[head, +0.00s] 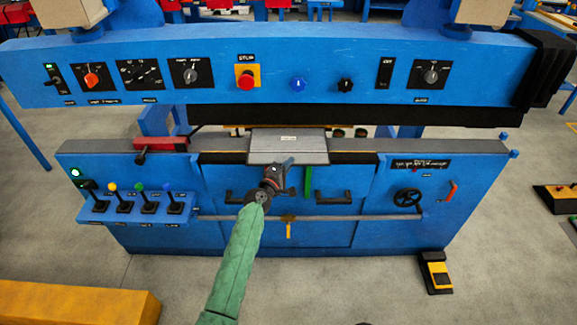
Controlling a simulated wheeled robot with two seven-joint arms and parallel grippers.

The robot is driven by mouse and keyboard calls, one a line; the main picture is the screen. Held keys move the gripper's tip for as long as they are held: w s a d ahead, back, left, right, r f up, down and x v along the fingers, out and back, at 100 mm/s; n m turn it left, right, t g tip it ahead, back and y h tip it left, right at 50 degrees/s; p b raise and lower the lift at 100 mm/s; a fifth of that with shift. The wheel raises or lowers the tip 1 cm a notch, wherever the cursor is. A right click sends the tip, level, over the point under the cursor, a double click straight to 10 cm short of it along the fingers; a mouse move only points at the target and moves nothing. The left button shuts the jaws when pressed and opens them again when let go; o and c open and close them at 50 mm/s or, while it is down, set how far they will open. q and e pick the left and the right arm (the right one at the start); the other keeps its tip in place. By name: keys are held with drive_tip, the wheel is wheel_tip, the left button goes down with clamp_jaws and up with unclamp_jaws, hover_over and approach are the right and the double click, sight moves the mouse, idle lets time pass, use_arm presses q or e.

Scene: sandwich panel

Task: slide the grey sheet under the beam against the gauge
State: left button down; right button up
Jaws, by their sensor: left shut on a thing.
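The grey sheet (288,150) lies flat on the machine bed, its far part close to the opening below the blue beam (330,65). It carries a small white label. My left gripper (282,168), on the green-sleeved arm, is shut on the near edge of the sheet. The beam's dark lower edge (340,116) stands above and behind the sheet in the picture. I cannot clearly make out the gauge; the area behind the sheet is mostly hidden by the beam. My right gripper is not in view.
A red clamp-like block (162,144) sits on the bed left of the sheet. A lever panel (135,207) juts out at the front left. A handwheel (408,198) is at the front right. A yellow pedal (436,272) stands on the floor, and a yellow block (75,303) is at lower left.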

use_arm(q)
drive_tip(key=c, duration=1.5)
unclamp_jaws()
drive_tip(key=shift+w, duration=0.1)
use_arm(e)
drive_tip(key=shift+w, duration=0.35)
use_arm(q)
drive_tip(key=shift+o, duration=0.2)
